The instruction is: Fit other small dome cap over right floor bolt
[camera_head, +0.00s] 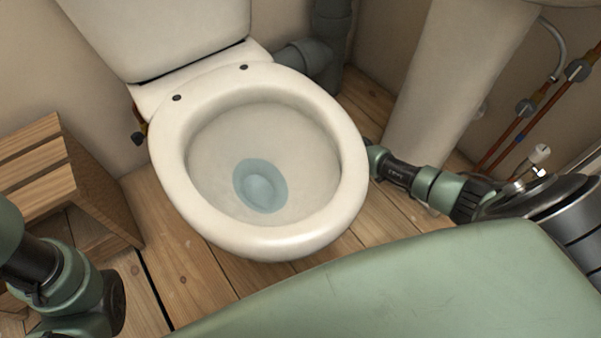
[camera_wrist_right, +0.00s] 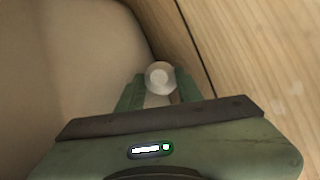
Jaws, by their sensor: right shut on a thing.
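My right gripper (camera_wrist_right: 160,88) is shut on a small pale dome cap (camera_wrist_right: 160,76), which shows between its fingertips in the right wrist view. The cap is close to the base of the toilet, over the wooden floor. Whether it touches the floor or sits over a bolt cannot be told; no floor bolt shows. In the head view my right arm reaches in from the right behind the toilet bowl (camera_head: 317,222), which hides the gripper and cap. My left arm is at the lower left, and its gripper is not in view.
The pedestal (camera_head: 436,85) stands to the right of the toilet, with copper pipes (camera_head: 520,130) beyond it. A grey waste pipe (camera_head: 325,50) runs behind the bowl. A wooden stool (camera_head: 98,185) stands at left. Some bare floor (camera_head: 185,265) lies before the bowl.

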